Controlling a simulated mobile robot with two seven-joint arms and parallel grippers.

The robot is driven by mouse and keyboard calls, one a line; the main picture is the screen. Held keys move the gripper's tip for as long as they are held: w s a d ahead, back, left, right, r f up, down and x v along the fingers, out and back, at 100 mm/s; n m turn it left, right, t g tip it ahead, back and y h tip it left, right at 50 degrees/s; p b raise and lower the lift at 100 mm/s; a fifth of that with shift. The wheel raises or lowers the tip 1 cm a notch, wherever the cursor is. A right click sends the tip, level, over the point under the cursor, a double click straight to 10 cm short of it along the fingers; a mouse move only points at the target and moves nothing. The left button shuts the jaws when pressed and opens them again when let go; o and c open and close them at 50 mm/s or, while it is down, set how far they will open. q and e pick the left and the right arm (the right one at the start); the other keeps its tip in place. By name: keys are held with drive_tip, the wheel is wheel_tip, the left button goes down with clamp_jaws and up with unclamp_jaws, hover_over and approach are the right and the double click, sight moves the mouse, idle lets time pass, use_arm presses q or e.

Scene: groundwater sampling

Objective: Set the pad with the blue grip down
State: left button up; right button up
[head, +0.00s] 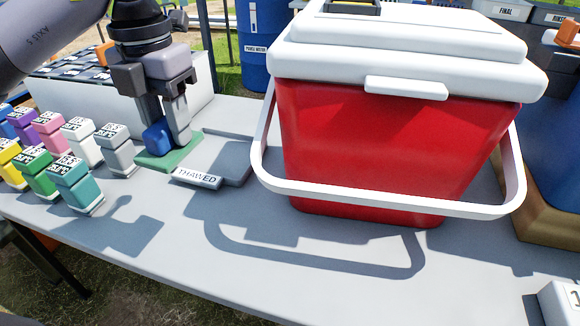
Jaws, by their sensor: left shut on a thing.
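The pad (178,157) is a flat green slab with a blue grip (157,136) standing on it. My left gripper (168,127) points down over it and is shut on the blue grip, its fingers partly hiding it. The pad lies level at the left part of a low grey tray (228,160) labelled "THAWED". I cannot tell whether it touches the surface beneath. My right gripper is not in view.
A red cooler (380,140) with a white lid and lowered white handle stands right of the tray. Several coloured labelled blocks, such as a teal one (76,188), stand at left. A white case (95,100) is behind them. The table (270,265) is clear in front.

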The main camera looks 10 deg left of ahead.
use_arm(q)
drive_tip(key=shift+w+n, duration=0.3)
wheel_tip(320, 180, down, 15)
drive_tip(key=b, duration=0.2)
drive_tip(key=shift+s+b, duration=0.15)
drive_tip(key=shift+b, duration=0.15)
drive_tip(key=shift+f, duration=0.85)
wheel_tip(320, 180, down, 3)
drive_tip(key=shift+r+b, duration=0.15)
drive_tip(key=shift+b, duration=0.2)
drive_tip(key=shift+f, duration=0.3)
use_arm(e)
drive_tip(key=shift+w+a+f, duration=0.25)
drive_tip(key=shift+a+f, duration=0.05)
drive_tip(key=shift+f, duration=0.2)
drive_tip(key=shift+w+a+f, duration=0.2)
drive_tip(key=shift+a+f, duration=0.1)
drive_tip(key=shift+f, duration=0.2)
